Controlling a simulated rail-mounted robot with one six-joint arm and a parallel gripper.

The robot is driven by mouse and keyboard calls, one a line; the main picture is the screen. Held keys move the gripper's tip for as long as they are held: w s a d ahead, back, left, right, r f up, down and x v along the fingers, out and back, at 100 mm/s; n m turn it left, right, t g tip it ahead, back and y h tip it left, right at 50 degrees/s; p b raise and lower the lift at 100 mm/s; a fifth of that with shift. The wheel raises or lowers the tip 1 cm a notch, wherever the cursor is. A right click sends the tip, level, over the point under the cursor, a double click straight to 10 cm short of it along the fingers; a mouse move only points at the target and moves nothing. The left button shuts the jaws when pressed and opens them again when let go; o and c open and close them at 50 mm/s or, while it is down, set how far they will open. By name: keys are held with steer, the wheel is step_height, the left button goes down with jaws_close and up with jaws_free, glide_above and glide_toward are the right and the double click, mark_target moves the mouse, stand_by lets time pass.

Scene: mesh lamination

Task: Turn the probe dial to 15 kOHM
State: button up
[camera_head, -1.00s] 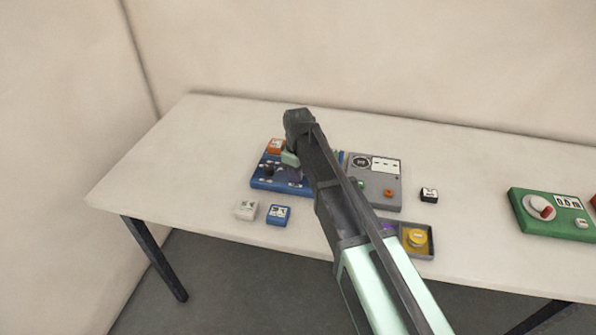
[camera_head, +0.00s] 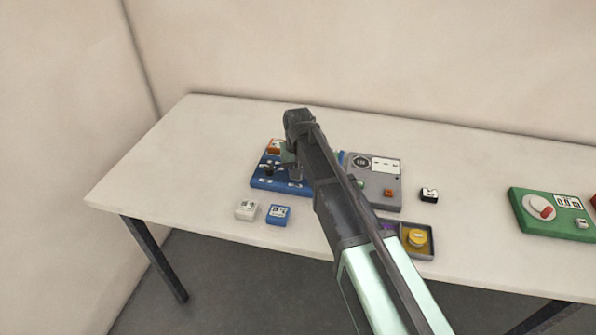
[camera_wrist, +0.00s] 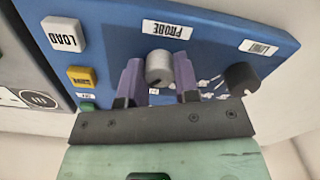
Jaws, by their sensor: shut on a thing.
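The probe dial (camera_wrist: 160,67) is a short silver-grey knob on the blue panel (camera_wrist: 215,25), beside a white label reading PROBE (camera_wrist: 166,29). My gripper (camera_wrist: 158,80) has its two purple fingers on either side of this dial and is shut on it. The dial's scale marks are mostly covered by the fingers and too small to read. In the head view my gripper (camera_head: 290,168) is over the blue panel (camera_head: 262,184), and my arm hides its right part.
A black knob (camera_wrist: 241,77) by the LIMIT label stands close to the right finger. A LOAD button (camera_wrist: 62,33) and yellow button (camera_wrist: 82,76) are at left. A grey box (camera_head: 382,196), green box (camera_head: 545,225), and loose white (camera_head: 245,210) and blue (camera_head: 279,214) blocks share the table.

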steer(key=shift+m, duration=0.9)
steer(key=o, duration=0.9)
step_height(320, 180, up, 11)
steer(key=p, duration=1.1)
steer(key=shift+f, duration=0.1)
